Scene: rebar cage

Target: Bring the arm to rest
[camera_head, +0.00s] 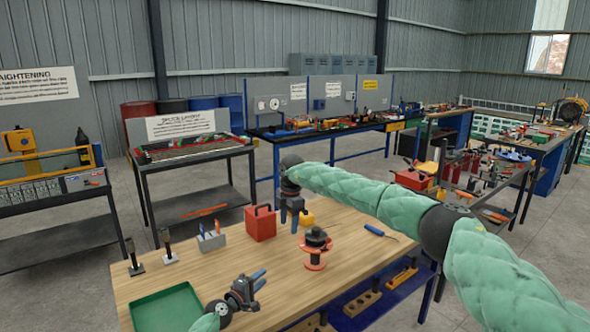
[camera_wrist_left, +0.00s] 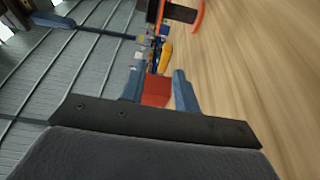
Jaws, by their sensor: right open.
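My right arm (camera_head: 360,190), in a green quilted sleeve, reaches in from the right across the workbench. Its gripper (camera_head: 293,218) points down, open and empty, above the wooden tabletop between the red box and the spool. My left gripper (camera_head: 260,281) is low over the front of the tabletop, right of the green tray, with its blue fingers apart and nothing between them. In the left wrist view the two fingers (camera_wrist_left: 158,90) are also apart, and the red box (camera_wrist_left: 156,92) shows beyond them.
The wooden workbench (camera_head: 345,254) holds a green tray (camera_head: 167,308), a red box (camera_head: 260,222), a black-and-orange spool (camera_head: 315,247), a grey holder with tools (camera_head: 211,240) and a blue-handled screwdriver (camera_head: 380,232). The tabletop right of the spool is mostly clear. Other benches stand behind.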

